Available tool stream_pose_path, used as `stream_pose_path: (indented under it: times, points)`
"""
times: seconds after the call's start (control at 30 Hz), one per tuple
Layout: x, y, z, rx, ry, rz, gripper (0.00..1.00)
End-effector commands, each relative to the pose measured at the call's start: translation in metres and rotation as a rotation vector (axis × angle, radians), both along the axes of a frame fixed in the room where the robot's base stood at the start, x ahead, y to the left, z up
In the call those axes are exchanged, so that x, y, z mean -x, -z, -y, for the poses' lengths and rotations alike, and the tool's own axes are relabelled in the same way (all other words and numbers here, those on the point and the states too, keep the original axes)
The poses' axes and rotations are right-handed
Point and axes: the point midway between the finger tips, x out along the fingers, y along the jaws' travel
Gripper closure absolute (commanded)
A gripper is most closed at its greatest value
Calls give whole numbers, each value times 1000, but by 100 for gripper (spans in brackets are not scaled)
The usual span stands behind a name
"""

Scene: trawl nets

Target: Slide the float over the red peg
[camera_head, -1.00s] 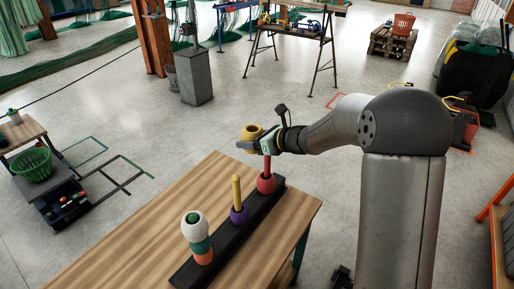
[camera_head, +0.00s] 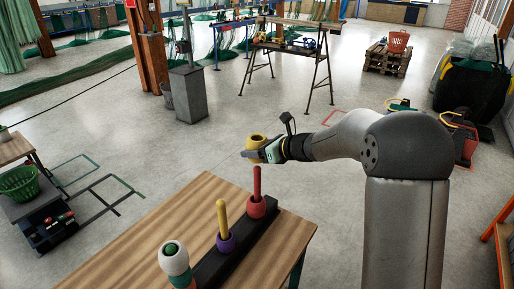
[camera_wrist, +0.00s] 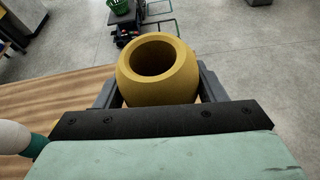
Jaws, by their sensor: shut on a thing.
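My gripper (camera_head: 257,154) is shut on a yellow float (camera_head: 256,142). In the wrist view the float (camera_wrist: 157,71) sits between the two fingers with its round hole facing up toward the camera. The red peg (camera_head: 257,182) stands upright on a black base bar (camera_head: 232,250) on the wooden table, with a red float (camera_head: 257,208) around its foot. In the head view the held float is above the peg's tip and appears apart from it. The red peg does not show in the wrist view.
A yellow peg (camera_head: 222,217) with a purple float (camera_head: 225,242) stands mid-bar. A nearer peg carries a stack topped by a white float (camera_head: 173,256). The wooden table (camera_head: 150,235) is bare on its left side.

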Motion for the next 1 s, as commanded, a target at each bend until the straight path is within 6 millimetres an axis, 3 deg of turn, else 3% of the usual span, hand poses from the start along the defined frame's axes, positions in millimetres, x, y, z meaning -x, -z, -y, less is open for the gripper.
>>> stream_pose_path:
  times: [1.0]
  points:
    - [0,74,0,0,0,1,62]
